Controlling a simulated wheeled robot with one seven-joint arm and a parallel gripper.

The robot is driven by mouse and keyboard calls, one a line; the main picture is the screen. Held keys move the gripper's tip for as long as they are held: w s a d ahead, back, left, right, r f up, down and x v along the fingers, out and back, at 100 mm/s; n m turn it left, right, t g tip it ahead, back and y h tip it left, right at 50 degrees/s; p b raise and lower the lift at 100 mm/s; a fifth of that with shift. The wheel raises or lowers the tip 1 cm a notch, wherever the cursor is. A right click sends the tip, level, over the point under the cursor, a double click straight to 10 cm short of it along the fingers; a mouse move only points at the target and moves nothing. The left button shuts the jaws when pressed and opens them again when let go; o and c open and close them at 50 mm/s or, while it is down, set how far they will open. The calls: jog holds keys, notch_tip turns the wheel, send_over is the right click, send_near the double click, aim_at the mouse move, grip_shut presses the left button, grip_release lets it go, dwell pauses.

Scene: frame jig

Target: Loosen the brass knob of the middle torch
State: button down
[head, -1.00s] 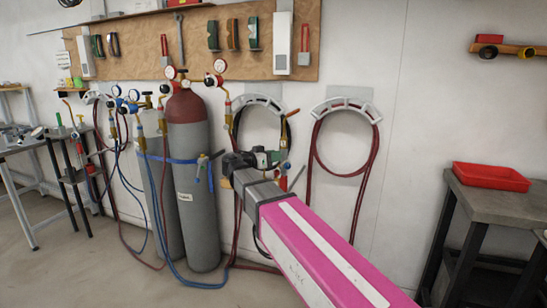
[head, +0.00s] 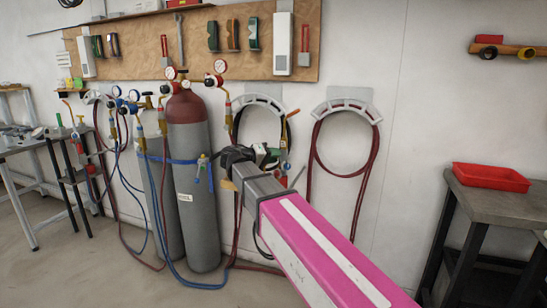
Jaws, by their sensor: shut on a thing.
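My gripper (head: 228,156) is dark and sits at the end of my pink arm, just right of the grey cylinders. Its fingertips are small and point away from me, so what lies between them is hidden. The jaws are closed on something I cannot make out. A small torch-like fitting with blue and brass parts (head: 203,167) shows just left of the gripper, in front of the tall cylinder. I cannot tell which piece is the middle torch, and no brass knob can be picked out.
A tall grey cylinder with a maroon top (head: 190,215) stands left of my arm, with blue and red hoses around it. Coiled red hose hangs on a wall bracket (head: 347,110). A red tray (head: 490,177) lies on a bench at right. Open floor lies at lower left.

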jog(key=n, duration=0.2)
jog(key=n+g, duration=0.1)
jog(key=n, duration=0.2)
jog(key=shift+g, duration=0.3)
jog(key=shift+n, duration=0.4)
jog(key=c, duration=0.9)
grip_release()
jog(key=shift+c, duration=0.2)
jog(key=v, duration=1)
jog(key=shift+a, duration=0.45)
jog(key=shift+s+f, duration=0.1)
